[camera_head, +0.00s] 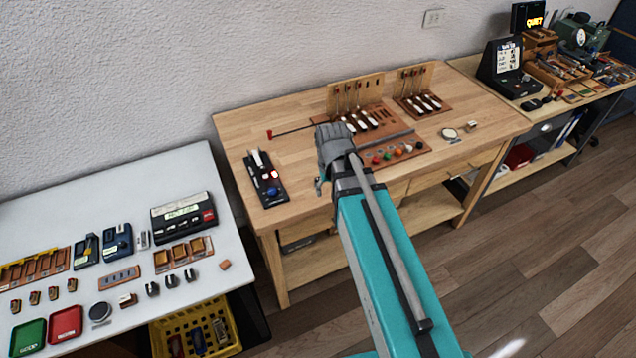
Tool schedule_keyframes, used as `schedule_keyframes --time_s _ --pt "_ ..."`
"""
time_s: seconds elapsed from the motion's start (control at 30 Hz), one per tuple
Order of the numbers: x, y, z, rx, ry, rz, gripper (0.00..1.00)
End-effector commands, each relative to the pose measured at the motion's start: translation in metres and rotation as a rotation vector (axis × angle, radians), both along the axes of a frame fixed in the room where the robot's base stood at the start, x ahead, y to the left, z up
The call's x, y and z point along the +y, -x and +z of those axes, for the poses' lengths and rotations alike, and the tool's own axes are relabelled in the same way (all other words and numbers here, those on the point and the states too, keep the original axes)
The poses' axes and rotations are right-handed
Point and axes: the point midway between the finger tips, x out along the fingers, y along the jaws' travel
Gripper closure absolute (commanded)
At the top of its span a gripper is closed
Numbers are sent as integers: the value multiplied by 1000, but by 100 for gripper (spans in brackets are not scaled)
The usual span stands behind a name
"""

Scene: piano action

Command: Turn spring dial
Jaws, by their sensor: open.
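My teal arm reaches up over the wooden workbench (300,120), and my gripper (321,180) is at its end, near the middle of the bench's front part. It is open, and I see nothing held in it. A small black device (266,180) with a blue knob (272,191) and a red part stands on the bench to the left of my gripper, apart from it. A small round dial-like disc (449,133) lies at the right of the bench. No label shows which of these is the spring dial. My arm hides part of the bench.
Piano-action racks (356,95) and a board with coloured knobs (395,154) stand behind and right of my gripper. A red-ended rod (300,130) lies at the left. A white table (120,190) with devices and trays is at the left.

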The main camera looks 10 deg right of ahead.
Motion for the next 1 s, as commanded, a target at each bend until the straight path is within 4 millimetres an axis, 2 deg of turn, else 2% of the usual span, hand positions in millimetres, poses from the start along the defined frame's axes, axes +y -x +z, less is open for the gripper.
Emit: schedule_keyframes --time_s 0.1,0.4,1.0 --pt "-12 16 -3 0 0 -32 23" --pt "-31 40 -7 0 0 -88 23" --pt "-37 46 -8 0 0 -106 23"
